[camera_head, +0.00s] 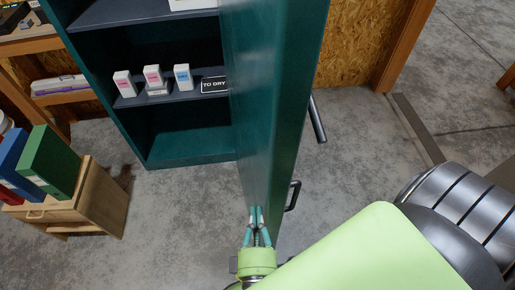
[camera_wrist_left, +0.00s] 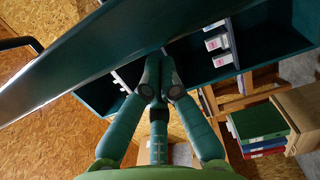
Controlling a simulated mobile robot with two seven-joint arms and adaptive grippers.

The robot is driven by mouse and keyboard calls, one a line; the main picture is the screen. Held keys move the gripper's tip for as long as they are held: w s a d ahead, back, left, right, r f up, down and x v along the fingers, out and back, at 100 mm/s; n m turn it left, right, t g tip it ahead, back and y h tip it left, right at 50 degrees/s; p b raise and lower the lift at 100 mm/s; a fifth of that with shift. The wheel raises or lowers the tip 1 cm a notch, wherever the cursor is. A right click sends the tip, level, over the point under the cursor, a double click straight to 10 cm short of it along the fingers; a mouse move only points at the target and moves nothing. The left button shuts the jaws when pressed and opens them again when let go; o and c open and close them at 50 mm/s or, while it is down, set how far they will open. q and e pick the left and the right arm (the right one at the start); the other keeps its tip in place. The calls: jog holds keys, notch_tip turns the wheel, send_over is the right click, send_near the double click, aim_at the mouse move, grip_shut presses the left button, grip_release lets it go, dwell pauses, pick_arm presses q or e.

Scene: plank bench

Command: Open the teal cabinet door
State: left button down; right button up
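The teal cabinet (camera_head: 190,145) stands at the upper left of the head view, with its shelves exposed. Its teal door (camera_head: 275,90) stands swung open and is seen nearly edge-on, running down the middle. A black handle (camera_head: 294,196) is on the door's right side, low in the picture. My left gripper (camera_head: 257,210) is at the door's near end, left of the handle and not around it. In the left wrist view its fingertips (camera_wrist_left: 160,75) come together in front of the door panel (camera_wrist_left: 110,40), with nothing seen between them. Contact with the door is unclear. My right gripper is not in view.
Small boxes (camera_head: 153,76) and a "TO DRY" sign (camera_head: 214,85) stand on a cabinet shelf. A wooden crate (camera_head: 100,205) with coloured binders (camera_head: 48,162) is at the left. A dark bar (camera_head: 318,120) shows right of the door. Concrete floor is clear between crate and door.

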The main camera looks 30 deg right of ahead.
pick_arm(q)
jog(key=shift+a, duration=0.1)
jog(key=v, duration=0.7)
jog(key=shift+s, duration=0.2)
jog(key=shift+a+f, duration=0.1)
jog(key=a+f+m+g+y, duration=0.25)
jog(key=a+f+m, duration=0.25)
jog(key=f, duration=0.8)
jog(key=a+f+m+g+y, duration=0.1)
jog(key=a+f+m+g, duration=0.4)
jog(key=f, duration=0.8)
jog(key=s+a+f+m+g+y, duration=0.1)
jog(key=s+a+f+g+y, duration=0.1)
jog(key=s+a+f, duration=0.2)
jog(key=s+a+f+m+g+y, duration=0.1)
jog(key=s+a+f, duration=0.4)
jog(key=a, duration=0.6)
jog(key=s+a+f+m+g+y, duration=0.2)
jog(key=s+a+f+g, duration=0.2)
jog(key=s+a+f, duration=0.1)
jog(key=a+f, duration=0.1)
jog(key=a, duration=0.1)
jog(key=shift+a+f+y, duration=0.15)
jog(key=shift+a+y, duration=0.2)
